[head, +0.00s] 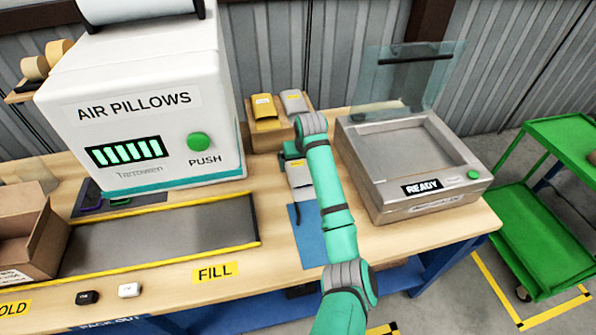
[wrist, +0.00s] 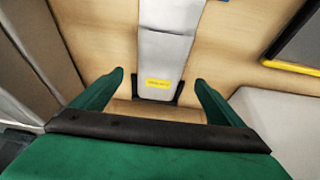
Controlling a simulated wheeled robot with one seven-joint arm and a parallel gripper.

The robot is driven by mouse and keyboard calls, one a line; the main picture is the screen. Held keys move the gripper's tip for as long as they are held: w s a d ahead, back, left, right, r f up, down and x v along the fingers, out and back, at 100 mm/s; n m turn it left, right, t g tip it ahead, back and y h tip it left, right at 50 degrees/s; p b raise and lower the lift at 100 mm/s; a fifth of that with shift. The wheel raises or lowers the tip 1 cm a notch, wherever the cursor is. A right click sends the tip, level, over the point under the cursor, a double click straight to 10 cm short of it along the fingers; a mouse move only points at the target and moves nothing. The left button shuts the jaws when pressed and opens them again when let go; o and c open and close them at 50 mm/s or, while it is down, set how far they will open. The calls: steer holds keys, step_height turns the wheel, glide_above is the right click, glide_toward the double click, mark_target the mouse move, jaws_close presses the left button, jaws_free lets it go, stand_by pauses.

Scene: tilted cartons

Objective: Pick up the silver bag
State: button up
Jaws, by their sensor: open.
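A silver bag (head: 299,178) with a yellow label lies on the table just in front of the small wooden stand, partly hidden by my arm. It also shows in the wrist view (wrist: 166,50), running from the top edge down to a dark bracket-like piece at its near end. My gripper (wrist: 158,88) is open, with one green finger on each side of the labelled end and a gap to the bag on both sides. In the head view my gripper (head: 291,150) is mostly hidden behind my arm. Another silver pouch (head: 294,102) rests on the stand.
The wooden stand (head: 263,138) also bears a yellow pouch (head: 263,112). The air pillow machine (head: 150,100) stands left and the sealer box (head: 410,165) right. A blue mat (head: 309,235) lies in front, beside the conveyor (head: 170,235).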

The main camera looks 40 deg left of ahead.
mark_target(299, 169)
steer(key=x, duration=0.5)
steer(key=shift+w+a+r, duration=0.1)
steer(key=shift+a, duration=0.1)
steer(key=c, duration=1.1)
